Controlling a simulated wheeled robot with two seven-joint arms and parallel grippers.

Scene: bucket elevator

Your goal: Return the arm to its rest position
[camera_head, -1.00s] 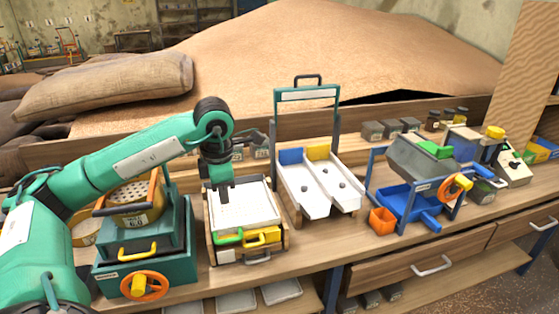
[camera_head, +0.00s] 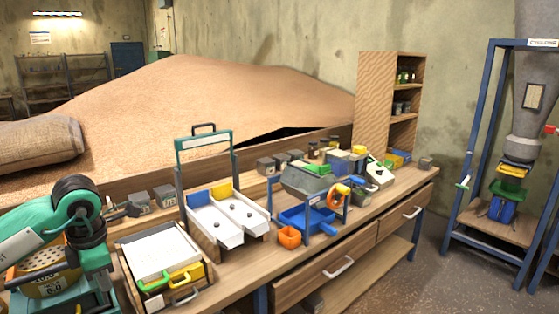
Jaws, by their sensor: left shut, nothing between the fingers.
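My left arm comes in from the left edge, its green link and dark wrist joint bent downward. My left gripper (camera_head: 101,284) points down at the lower left, shut and empty. It is in front of the teal machine with the yellow sieve pan (camera_head: 40,284), partly covering it, and left of the white-topped tray box (camera_head: 158,252). The fingertips are dark and hard to make out against the machine. My right gripper is not in view.
The wooden bench (camera_head: 245,272) carries a two-channel white chute (camera_head: 228,222), a blue tray unit with an orange handwheel (camera_head: 338,194) and an orange cup (camera_head: 289,237). A grain heap (camera_head: 220,100) lies behind. A blue frame (camera_head: 470,150) stands right, with clear floor before it.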

